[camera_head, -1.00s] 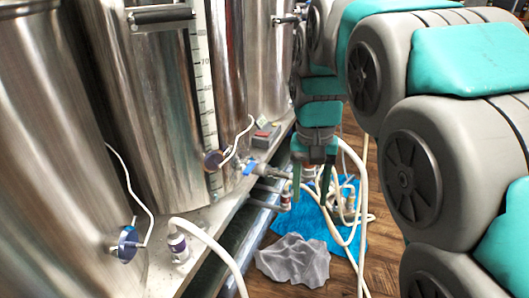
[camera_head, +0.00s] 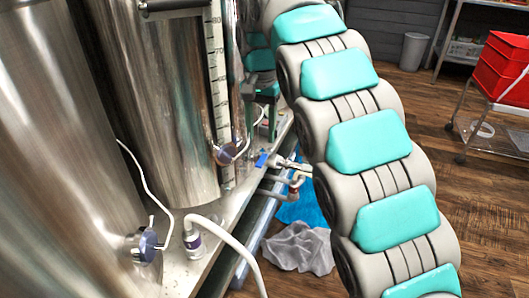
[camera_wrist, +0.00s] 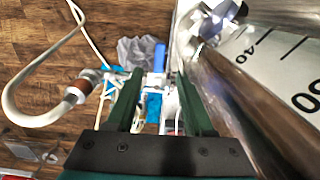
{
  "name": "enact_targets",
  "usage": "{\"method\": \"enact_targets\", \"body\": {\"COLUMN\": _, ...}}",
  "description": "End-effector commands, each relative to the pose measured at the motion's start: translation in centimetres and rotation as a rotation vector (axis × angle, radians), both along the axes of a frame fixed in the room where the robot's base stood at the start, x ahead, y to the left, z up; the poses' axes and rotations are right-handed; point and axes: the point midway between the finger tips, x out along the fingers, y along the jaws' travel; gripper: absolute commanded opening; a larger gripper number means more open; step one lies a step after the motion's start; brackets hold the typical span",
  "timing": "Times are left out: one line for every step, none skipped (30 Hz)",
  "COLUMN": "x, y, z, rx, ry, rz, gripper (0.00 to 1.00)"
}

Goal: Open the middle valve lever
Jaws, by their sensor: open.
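A valve with a blue lever (camera_head: 262,160) sits low at the foot of the steel tanks, by the shelf edge. The blue lever also shows in the wrist view (camera_wrist: 160,57), beyond the fingertips and between their lines. My gripper (camera_wrist: 160,74) is open and empty, its two dark green fingers apart. The lever does not appear to be touched by them. In the head view my gripper (camera_head: 270,112) is partly hidden behind my arm, close to the tanks and above the lever. I cannot tell whether other valve levers lie behind the arm.
Steel tanks (camera_head: 165,110) stand close on the left, on a metal ledge. A white hose (camera_head: 235,245) curves off the ledge. A grey cloth (camera_head: 300,248) and a blue cloth (camera_head: 303,208) lie on the floor. Red bins (camera_head: 503,65) on a cart stand right; open floor lies between.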

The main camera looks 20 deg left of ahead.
Motion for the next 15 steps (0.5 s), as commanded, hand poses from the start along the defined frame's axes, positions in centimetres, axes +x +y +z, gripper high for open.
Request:
{"method": "enact_targets", "body": {"x": -0.1, "y": -0.1, "z": -0.6, "rx": -0.003, "ry": 0.004, "rz": -0.001, "gripper": 0.53}}
{"method": "enact_targets", "body": {"x": -0.1, "y": -0.1, "z": -1.0, "rx": -0.004, "ry": 0.005, "rz": -0.001, "gripper": 0.53}}
{"method": "enact_targets", "body": {"x": -0.1, "y": -0.1, "z": -1.4, "rx": -0.002, "ry": 0.003, "rz": -0.001, "gripper": 0.53}}
{"method": "enact_targets", "body": {"x": 0.0, "y": -0.1, "z": -1.7, "rx": -0.001, "ry": 0.001, "rz": -0.001, "gripper": 0.53}}
{"method": "enact_targets", "body": {"x": -0.1, "y": -0.2, "z": -2.1, "rx": -0.001, "ry": 0.0, "rz": -0.002, "gripper": 0.53}}
{"method": "enact_targets", "body": {"x": -0.1, "y": -0.2, "z": -2.5, "rx": -0.003, "ry": 0.003, "rz": -0.002, "gripper": 0.53}}
{"method": "enact_targets", "body": {"x": -0.1, "y": -0.2, "z": -2.9, "rx": -0.004, "ry": 0.004, "rz": -0.002, "gripper": 0.53}}
{"method": "enact_targets", "body": {"x": -0.1, "y": -0.2, "z": -3.3, "rx": -0.003, "ry": 0.003, "rz": -0.002, "gripper": 0.53}}
{"method": "enact_targets", "body": {"x": 0.0, "y": -0.1, "z": -3.7, "rx": -0.001, "ry": 0.0, "rz": -0.002, "gripper": 0.53}}
{"method": "enact_targets", "body": {"x": 0.0, "y": -0.1, "z": -4.0, "rx": 0.0, "ry": 0.0, "rz": -0.002, "gripper": 0.53}}
{"method": "enact_targets", "body": {"x": -0.1, "y": -0.2, "z": -4.3, "rx": -0.001, "ry": 0.0, "rz": -0.002, "gripper": 0.53}}
{"method": "enact_targets", "body": {"x": -0.1, "y": -0.2, "z": -4.8, "rx": -0.002, "ry": 0.002, "rz": -0.002, "gripper": 0.53}}
{"method": "enact_targets", "body": {"x": -0.1, "y": -0.2, "z": -5.2, "rx": -0.003, "ry": 0.003, "rz": -0.002, "gripper": 0.53}}
{"method": "enact_targets", "body": {"x": -0.1, "y": -0.2, "z": -5.5, "rx": -0.002, "ry": 0.002, "rz": -0.001, "gripper": 0.53}}
{"method": "enact_targets", "body": {"x": 0.0, "y": -0.1, "z": -5.8, "rx": -0.001, "ry": 0.0, "rz": -0.001, "gripper": 0.53}}
